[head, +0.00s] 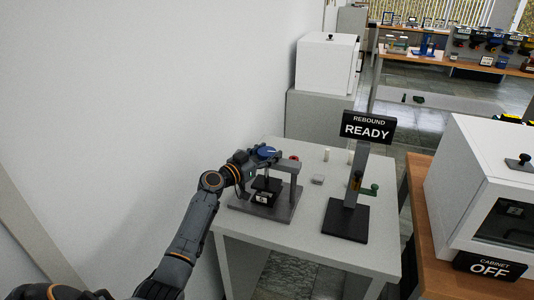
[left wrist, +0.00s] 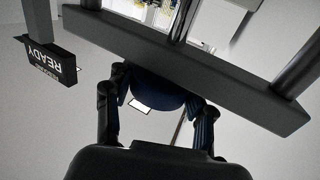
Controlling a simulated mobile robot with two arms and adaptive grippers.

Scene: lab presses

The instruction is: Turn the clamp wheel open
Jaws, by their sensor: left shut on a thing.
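The clamp wheel (head: 265,151) is a dark blue disc on top of a grey press frame (head: 290,165) on the white table. My left gripper (head: 256,161) is at the wheel, with the arm coming in from the left. In the left wrist view the wheel (left wrist: 156,93) lies between the two dark fingers of my left gripper (left wrist: 157,112), which is shut on its rim. The frame's dark crossbar (left wrist: 190,62) is right beside the wheel there. Part of the wheel is hidden by the crossbar and the gripper. My right gripper is not in view.
A post with a sign reading REBOUND READY (head: 367,127) stands right of the press on a black base (head: 345,222). Small items, including a grey block (head: 318,180), lie on the white table (head: 300,240). A white cabinet (head: 480,190) stands at the right, and a wall is at left.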

